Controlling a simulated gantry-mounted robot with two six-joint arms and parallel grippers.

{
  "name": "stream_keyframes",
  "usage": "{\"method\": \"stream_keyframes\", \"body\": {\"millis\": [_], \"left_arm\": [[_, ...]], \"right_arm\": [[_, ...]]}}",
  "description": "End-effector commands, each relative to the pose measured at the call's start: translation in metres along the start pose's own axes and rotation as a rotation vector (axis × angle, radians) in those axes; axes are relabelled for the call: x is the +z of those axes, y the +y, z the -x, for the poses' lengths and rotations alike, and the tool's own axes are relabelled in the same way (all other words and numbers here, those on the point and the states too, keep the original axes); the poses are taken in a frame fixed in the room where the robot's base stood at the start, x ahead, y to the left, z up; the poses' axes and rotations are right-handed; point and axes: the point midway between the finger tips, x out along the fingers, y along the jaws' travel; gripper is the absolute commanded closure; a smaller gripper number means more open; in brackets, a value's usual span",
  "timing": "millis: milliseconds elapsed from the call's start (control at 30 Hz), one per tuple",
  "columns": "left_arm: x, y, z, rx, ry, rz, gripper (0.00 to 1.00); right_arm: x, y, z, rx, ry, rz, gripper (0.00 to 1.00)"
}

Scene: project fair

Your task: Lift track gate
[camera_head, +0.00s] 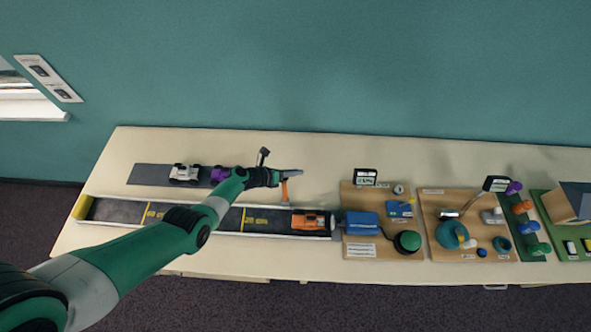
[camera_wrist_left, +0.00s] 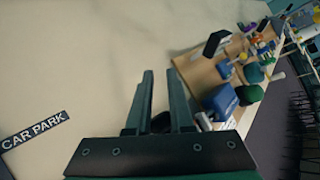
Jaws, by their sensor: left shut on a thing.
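The track (camera_head: 130,212) is a long dark lane with pale walls and yellow markings. An orange toy car (camera_head: 309,220) sits in its right end. A thin orange upright piece (camera_head: 284,190), which looks like the track gate, stands left of the car, at the track's far side. My left gripper (camera_head: 291,172) is at the top of this piece and shut on it. In the left wrist view, the two fingers (camera_wrist_left: 163,95) show with a small dark part low between them; the gate itself is not clear there. My right gripper is not in view.
Behind the track, a grey car park mat (camera_head: 148,174) holds a white car (camera_head: 185,172) and a purple car (camera_head: 220,174). Right of the track, a wooden board (camera_head: 362,196) holds a blue box (camera_head: 361,222) and a green dome (camera_head: 407,241). Bare table lies behind the gripper.

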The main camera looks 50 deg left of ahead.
Motion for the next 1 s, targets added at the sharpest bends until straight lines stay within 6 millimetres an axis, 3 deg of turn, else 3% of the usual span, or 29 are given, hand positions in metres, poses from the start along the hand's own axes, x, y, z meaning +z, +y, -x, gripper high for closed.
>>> {"method": "stream_keyframes", "body": {"millis": [33, 167, 200, 400, 1000], "left_arm": [[-0.0195, 0.0085, 0.0004, 0.015, 0.029, 0.008, 1.0], [-0.0195, 0.0085, 0.0004, 0.015, 0.029, 0.008, 1.0], [-0.0195, 0.0085, 0.0004, 0.015, 0.029, 0.008, 0.78], [-0.0197, 0.0075, 0.0001, 0.014, 0.031, 0.007, 0.42], [-0.0137, 0.0049, 0.0004, 0.01, 0.022, 0.006, 0.41]], "right_arm": [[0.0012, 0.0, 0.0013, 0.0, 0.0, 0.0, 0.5], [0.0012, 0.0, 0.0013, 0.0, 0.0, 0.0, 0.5], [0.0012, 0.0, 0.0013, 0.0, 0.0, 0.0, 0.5], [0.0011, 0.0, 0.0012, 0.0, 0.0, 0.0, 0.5], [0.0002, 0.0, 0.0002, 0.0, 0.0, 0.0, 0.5]]}}
